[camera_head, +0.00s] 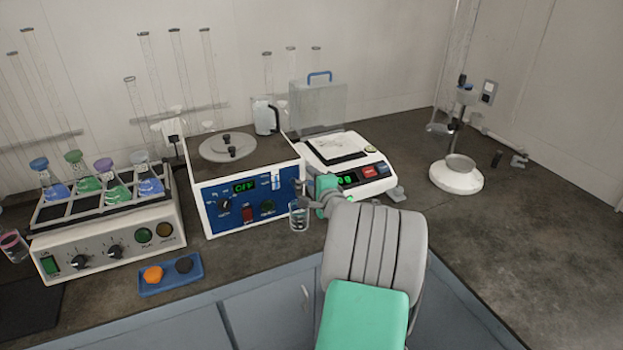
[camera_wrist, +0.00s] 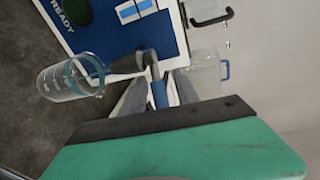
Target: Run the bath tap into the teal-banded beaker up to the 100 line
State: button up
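The bath (camera_head: 247,205) has a blue front panel, and its green display reads OFF. A clear beaker (camera_head: 298,217) stands upright on the bench at the panel's right end. The tap (camera_wrist: 122,77) reaches over the beaker's mouth. My gripper (camera_head: 312,190) is at the tap, above and right of the beaker. In the wrist view its fingers (camera_wrist: 158,82) lie either side of a blue lever (camera_wrist: 160,95); whether they grip it is unclear.
A balance (camera_head: 345,165) stands close right of the bath. A shaker (camera_head: 108,238) with several flasks is at left. A blue tray (camera_head: 170,278) with an orange and a dark piece lies in front. A white-based stand (camera_head: 456,177) is at right; the bench before it is clear.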

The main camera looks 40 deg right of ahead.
jog(key=shift+c, duration=0.6)
grip_shut()
dwell(0.8)
